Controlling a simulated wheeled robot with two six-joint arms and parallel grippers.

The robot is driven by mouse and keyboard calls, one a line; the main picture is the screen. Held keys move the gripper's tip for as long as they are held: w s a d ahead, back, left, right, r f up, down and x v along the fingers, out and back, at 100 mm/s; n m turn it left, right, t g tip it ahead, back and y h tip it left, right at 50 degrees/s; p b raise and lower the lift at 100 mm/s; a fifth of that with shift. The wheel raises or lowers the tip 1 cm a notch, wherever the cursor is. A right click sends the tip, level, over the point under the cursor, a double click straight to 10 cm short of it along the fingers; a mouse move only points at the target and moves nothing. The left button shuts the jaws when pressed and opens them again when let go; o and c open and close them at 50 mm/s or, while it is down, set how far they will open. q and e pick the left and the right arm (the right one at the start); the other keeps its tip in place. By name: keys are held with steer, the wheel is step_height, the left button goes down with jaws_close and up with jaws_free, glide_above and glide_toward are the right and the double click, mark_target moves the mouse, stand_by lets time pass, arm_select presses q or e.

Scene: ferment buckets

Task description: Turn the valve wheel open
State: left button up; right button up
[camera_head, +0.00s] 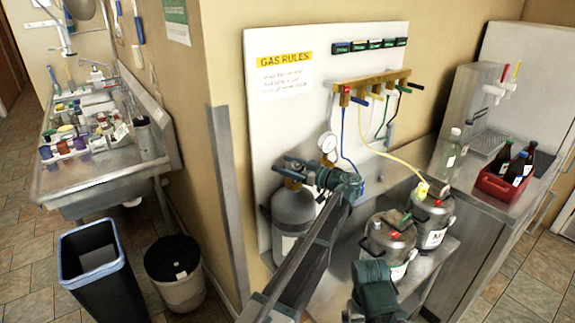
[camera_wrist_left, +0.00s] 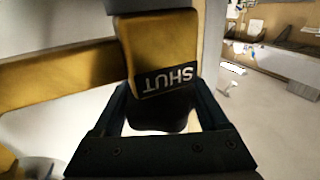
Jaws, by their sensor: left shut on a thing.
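A grey gas cylinder (camera_head: 291,212) stands against the white board. My left gripper (camera_head: 288,169) is at its top, where the brass valve is mostly hidden behind the gripper in the head view. In the left wrist view, a brass valve part (camera_wrist_left: 157,50) carries a black label (camera_wrist_left: 168,79) reading "SHUT", upside down. A dark part (camera_wrist_left: 160,112), which may be the valve wheel, sits between the fingers of my left gripper (camera_wrist_left: 163,100). The gripper is shut on it. The wheel's full outline is hidden.
A round gauge (camera_head: 327,142) is just right of the cylinder top. A yellow hose (camera_head: 385,150) runs from the wooden rack (camera_head: 372,86) to metal kegs (camera_head: 391,240) on a low bench. A red crate (camera_head: 504,184) with bottles stands right. Bins are on the floor left.

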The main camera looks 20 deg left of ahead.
arm_select(q)
steer(key=shift+s+n+g+y, duration=0.15)
steer(key=shift+s+n+g, duration=0.1)
steer(key=shift+n+g, duration=1.15)
steer(key=shift+s+n+g+y, duration=0.2)
steer(key=shift+n+g, duration=0.6)
steer(key=shift+g, duration=1.2)
steer(key=shift+s+a+g, duration=0.1)
steer(key=shift+s+g, duration=0.05)
steer(key=shift+g, duration=0.25)
steer(key=o, duration=1.3)
steer(key=shift+c, duration=0.2)
